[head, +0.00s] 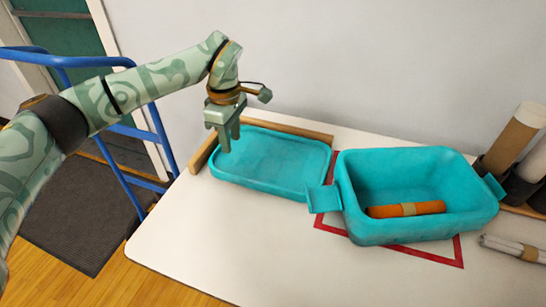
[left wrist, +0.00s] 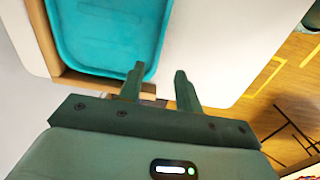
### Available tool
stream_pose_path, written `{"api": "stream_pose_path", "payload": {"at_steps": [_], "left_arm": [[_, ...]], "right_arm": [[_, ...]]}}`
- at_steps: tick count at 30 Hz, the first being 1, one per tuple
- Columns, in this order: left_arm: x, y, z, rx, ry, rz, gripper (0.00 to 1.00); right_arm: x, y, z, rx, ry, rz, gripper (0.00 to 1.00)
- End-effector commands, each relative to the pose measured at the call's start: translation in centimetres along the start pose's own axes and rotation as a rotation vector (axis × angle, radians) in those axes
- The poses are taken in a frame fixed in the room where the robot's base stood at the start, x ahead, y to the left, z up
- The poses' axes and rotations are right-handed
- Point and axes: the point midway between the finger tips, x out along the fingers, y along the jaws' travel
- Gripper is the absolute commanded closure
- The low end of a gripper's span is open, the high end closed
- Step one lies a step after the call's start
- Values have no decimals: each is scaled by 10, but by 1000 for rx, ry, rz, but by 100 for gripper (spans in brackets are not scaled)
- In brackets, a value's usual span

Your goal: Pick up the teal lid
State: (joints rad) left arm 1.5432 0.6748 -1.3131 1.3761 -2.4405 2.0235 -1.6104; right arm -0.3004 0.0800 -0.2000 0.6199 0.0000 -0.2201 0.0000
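The teal lid (head: 275,160) lies flat on the white table at the back left, against a low wooden rail. It also shows in the left wrist view (left wrist: 108,32). My left gripper (head: 230,143) points down over the lid's left end. In the left wrist view my left gripper (left wrist: 157,75) has its fingers apart with nothing between them. One finger overlaps the lid's edge in that view and the other shows against the white table. I cannot tell whether either touches. My right gripper is not in view.
A teal bin (head: 405,232) holding an orange roll (head: 405,209) stands right of the lid, over a red outline (head: 448,250). Cardboard tubes (head: 512,138) and a pale roll (head: 512,249) are at the right. A blue rail (head: 168,143) stands left. The table's front left is clear.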

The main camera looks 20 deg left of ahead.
Motion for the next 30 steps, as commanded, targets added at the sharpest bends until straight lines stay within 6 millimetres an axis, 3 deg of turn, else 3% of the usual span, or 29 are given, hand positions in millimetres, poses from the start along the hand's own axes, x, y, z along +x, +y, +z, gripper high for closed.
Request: {"api": "stream_pose_path", "payload": {"at_steps": [1,3,6,13,19,23,30], "left_arm": [[22,0,0,0,-1,-9,65],[39,0,0,0,-1,-8,65],[56,0,0,-1,-1,-6,65],[74,0,1,-1,-1,-2,65],[111,-2,6,-1,-2,-7,65],[120,-2,6,-1,-1,-3,65],[118,-2,6,-1,0,0,65]], "right_arm": [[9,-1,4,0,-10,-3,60],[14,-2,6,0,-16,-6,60],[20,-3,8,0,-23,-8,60],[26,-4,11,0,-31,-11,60],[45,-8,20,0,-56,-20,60],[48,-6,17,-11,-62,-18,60],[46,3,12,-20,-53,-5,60]]}}
